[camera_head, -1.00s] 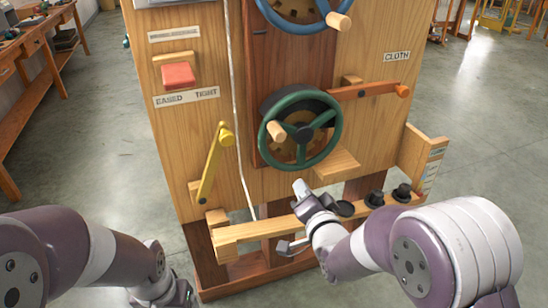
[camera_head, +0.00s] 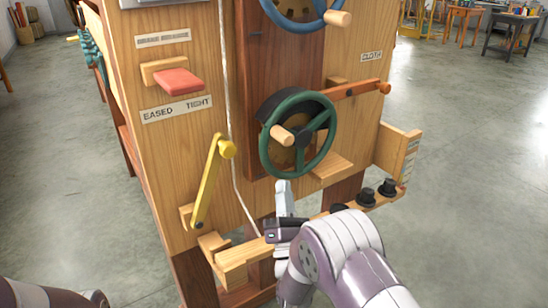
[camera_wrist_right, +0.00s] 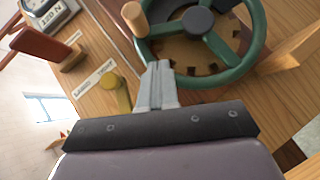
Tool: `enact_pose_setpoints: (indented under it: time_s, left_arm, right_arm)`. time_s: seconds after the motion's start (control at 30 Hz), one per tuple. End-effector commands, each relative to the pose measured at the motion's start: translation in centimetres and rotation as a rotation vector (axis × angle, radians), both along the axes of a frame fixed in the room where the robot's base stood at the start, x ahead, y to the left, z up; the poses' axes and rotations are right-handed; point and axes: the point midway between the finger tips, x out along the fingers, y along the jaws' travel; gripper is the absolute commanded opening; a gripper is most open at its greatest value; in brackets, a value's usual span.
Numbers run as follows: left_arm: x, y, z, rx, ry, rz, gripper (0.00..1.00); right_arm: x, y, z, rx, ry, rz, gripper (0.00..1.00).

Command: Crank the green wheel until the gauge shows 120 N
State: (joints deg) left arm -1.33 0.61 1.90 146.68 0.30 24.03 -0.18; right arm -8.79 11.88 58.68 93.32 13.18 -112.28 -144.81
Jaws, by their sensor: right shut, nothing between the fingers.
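The green wheel (camera_head: 305,137) is mounted upright on the wooden machine's front, with a pale wooden crank knob (camera_head: 283,136) left of its hub. My right gripper (camera_head: 284,187) is shut and empty, below the wheel and apart from the knob. In the right wrist view, its closed fingers (camera_wrist_right: 159,68) point up toward the wheel (camera_wrist_right: 250,62), and the knob (camera_wrist_right: 134,19) is up and left of them. A gauge (camera_wrist_right: 38,5) with a plate reading 120 N (camera_wrist_right: 50,22) is cut off at the top left; its reading cannot be made out. My left gripper is out of view.
A blue wheel (camera_head: 318,22) with a knob sits above. A yellow lever (camera_head: 208,185) and red paddle (camera_head: 178,82) are at left. An orange lever (camera_head: 355,91) is at right. A wooden rail (camera_head: 240,258) with black pegs (camera_head: 366,196) runs below. Open floor surrounds the machine.

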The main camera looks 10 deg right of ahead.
Motion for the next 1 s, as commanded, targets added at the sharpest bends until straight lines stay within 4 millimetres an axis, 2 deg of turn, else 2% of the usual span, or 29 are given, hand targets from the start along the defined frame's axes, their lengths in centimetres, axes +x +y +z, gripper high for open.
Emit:
enact_pose_setpoints:
  time_s: [0.17,0.4,0.53,0.7,1.0]
  left_arm:
    - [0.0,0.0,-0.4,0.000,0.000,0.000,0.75]
    - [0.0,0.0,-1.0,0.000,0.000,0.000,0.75]
    - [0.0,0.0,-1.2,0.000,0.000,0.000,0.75]
    - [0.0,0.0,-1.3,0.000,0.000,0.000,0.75]
    - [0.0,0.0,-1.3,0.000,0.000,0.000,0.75]
  right_arm:
    - [1.7,-0.2,1.3,-0.010,-0.002,-0.008,0.00]
    - [5.4,-0.6,4.1,-0.008,0.000,-0.006,0.00]
    - [6.8,-0.8,5.2,-0.008,0.002,-0.006,0.00]
    - [7.7,-0.9,5.9,-0.008,0.003,-0.005,0.00]
    - [7.8,-0.9,6.1,-0.007,0.004,-0.005,0.00]
